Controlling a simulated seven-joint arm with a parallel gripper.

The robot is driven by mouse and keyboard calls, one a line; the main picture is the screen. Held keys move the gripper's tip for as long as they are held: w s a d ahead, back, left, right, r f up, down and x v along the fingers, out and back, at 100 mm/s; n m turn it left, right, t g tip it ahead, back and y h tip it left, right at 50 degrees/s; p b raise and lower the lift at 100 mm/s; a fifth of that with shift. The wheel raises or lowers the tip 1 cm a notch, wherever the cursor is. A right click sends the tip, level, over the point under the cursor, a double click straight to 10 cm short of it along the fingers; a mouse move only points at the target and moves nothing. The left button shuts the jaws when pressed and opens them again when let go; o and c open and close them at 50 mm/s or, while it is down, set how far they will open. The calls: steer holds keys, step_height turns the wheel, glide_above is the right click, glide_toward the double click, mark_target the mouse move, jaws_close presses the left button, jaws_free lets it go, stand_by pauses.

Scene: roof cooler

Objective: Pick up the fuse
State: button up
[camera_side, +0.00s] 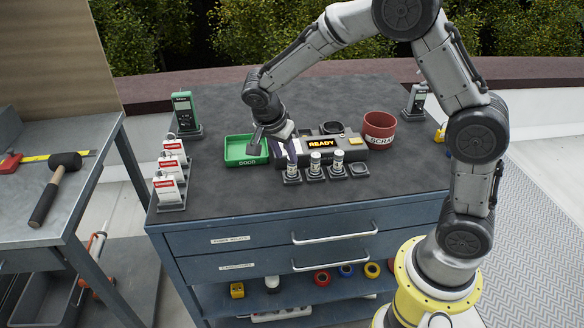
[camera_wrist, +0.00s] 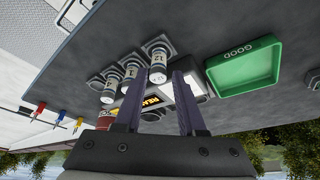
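Several small fuses stand in dark holders in a row at the front of the bench. The leftmost fuse (camera_side: 291,168) is white with a dark label; it also shows in the wrist view (camera_wrist: 158,62). A middle fuse (camera_side: 315,164) and a right fuse (camera_side: 338,162) stand beside it. My gripper (camera_side: 289,150) is open and points down at the leftmost fuse. In the wrist view, my gripper's two purple fingers (camera_wrist: 161,72) are apart, with that fuse showing between and beyond their tips. I cannot tell whether they touch it.
A green GOOD tray (camera_side: 246,160) looks empty, left of the fuses. A tester reading READY (camera_side: 321,143) stands close behind them. A red SCRAP bin (camera_side: 379,130) is at the right. An empty-looking holder (camera_side: 359,170) ends the row. Red-labelled tags (camera_side: 168,188) line the left edge.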

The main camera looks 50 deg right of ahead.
mark_target(292, 168)
steer(key=shift+d+x, duration=0.1)
steer(key=shift+x, duration=1.6)
steer(key=shift+d+x, duration=0.15)
steer(key=shift+x, duration=1.5)
steer(key=shift+s+r, duration=0.1)
steer(key=shift+c, duration=0.2)
jaws_close()
